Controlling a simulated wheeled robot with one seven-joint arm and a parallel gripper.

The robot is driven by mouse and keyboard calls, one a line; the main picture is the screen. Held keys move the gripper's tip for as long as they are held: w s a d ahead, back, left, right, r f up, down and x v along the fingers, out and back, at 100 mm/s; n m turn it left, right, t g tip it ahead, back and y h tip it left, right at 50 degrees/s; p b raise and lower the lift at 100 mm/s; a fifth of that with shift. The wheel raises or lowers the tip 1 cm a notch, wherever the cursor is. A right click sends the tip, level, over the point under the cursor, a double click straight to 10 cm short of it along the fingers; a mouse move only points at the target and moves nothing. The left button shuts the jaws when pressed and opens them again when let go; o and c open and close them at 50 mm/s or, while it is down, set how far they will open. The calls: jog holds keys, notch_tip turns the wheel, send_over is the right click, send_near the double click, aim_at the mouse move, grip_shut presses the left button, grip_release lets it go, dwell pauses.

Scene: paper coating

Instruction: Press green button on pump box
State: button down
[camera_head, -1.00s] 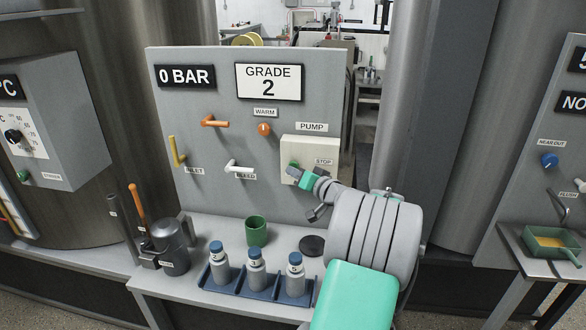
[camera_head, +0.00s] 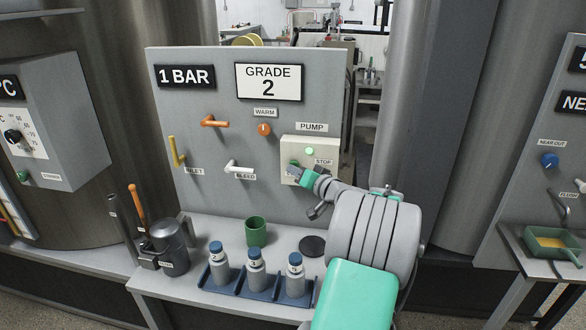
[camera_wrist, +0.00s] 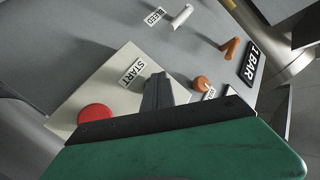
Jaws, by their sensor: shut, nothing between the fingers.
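The cream pump box (camera_head: 322,149) is fixed to the grey panel under the PUMP label (camera_head: 312,127). A small green lamp (camera_head: 310,152) glows on its upper face. My gripper (camera_head: 293,166) is shut and empty, its tip against or very close to the left part of the box, where it hides the green button. In the wrist view my gripper (camera_wrist: 157,92) reaches the box (camera_wrist: 108,72) beside the START label (camera_wrist: 134,72). A red button (camera_wrist: 96,117) shows to its left. The pressure display (camera_head: 185,76) reads 1 BAR.
An orange handle (camera_head: 214,122), a yellow handle (camera_head: 176,152), a white bleed handle (camera_head: 238,169) and an orange warm knob (camera_head: 264,130) stick out of the panel. Below are a green cup (camera_head: 256,231) and several blue-capped bottles (camera_head: 256,275) in a blue rack.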

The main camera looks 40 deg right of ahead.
jog(key=shift+s+a+b, duration=0.3)
jog(key=shift+s+a, duration=0.25)
jog(key=shift+a, duration=0.15)
jog(key=shift+a, duration=0.1)
jog(key=s+a, duration=0.1)
jog(key=a, duration=0.1)
jog(key=s+a+b, duration=0.1)
jog(key=s, duration=0.1)
jog(key=shift+a, duration=0.4)
dwell(0.6)
